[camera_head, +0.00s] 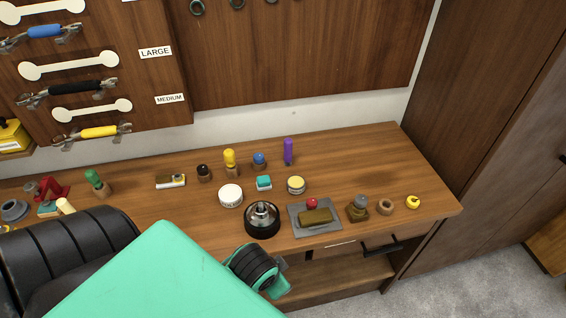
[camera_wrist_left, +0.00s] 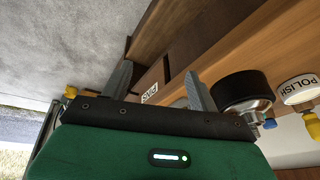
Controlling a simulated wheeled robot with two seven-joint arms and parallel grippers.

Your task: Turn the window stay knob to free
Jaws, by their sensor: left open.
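I cannot pick out a window stay or its knob in either view. My left gripper (camera_wrist_left: 157,72) shows in the left wrist view with its two grey fingers spread apart and nothing between them. It points towards the front of the wooden bench. In the head view my green and black left arm covers the lower left and hides part of the bench; its fingers do not show there. My right gripper is in neither view.
The bench (camera_head: 420,165) carries a black round pot (camera_head: 262,222), a grey tray (camera_head: 330,228), a white tin (camera_head: 230,196), several coloured-handled tools and a small yellow object (camera_head: 413,202). A tall wooden cabinet (camera_head: 490,120) stands at the right.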

